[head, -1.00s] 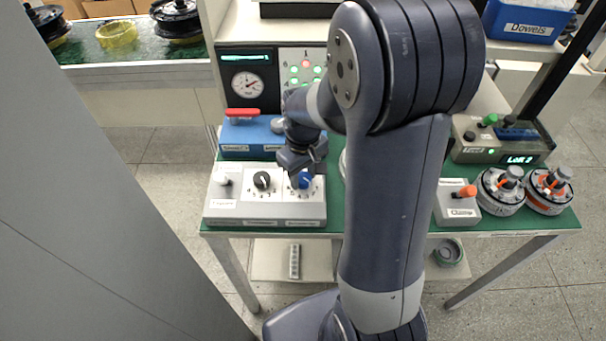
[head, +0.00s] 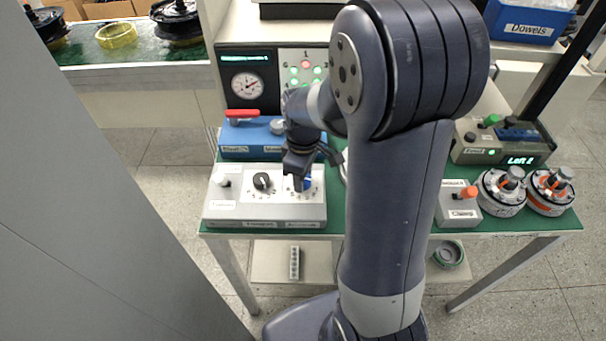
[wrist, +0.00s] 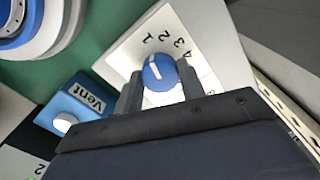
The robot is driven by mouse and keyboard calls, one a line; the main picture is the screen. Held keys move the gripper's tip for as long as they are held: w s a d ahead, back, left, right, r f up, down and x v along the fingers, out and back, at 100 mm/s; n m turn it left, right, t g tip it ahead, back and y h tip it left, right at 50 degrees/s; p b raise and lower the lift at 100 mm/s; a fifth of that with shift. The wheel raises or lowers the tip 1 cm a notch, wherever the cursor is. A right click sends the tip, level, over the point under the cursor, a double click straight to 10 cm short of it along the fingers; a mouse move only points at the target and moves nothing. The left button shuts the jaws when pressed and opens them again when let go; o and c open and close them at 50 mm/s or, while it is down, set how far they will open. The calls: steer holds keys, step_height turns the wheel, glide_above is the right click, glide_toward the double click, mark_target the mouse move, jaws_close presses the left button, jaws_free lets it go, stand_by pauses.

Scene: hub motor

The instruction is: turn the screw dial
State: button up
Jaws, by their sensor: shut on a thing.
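The blue dial (wrist: 160,72) has a white pointer line and sits on a white panel (wrist: 122,58) marked with numbers. In the wrist view the pointer is aimed roughly at the 1. My gripper (wrist: 160,68) has one finger on each side of the dial and is shut on it. In the head view my gripper (head: 300,176) is over the right part of the white control box (head: 240,210) and hides most of the blue dial (head: 308,184).
A black dial (head: 262,181) and a white knob (head: 223,180) are on the same box. Behind it is a blue box with a red lever (head: 242,113). A blue Vent box (wrist: 80,103) is near my gripper. A clamp box (head: 458,204) stands to the right.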

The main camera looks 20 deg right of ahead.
steer(key=shift+w, duration=0.1)
steer(key=o, duration=1)
step_height(320, 180, up, 11)
steer(key=shift+f, duration=0.1)
stand_by(0.4)
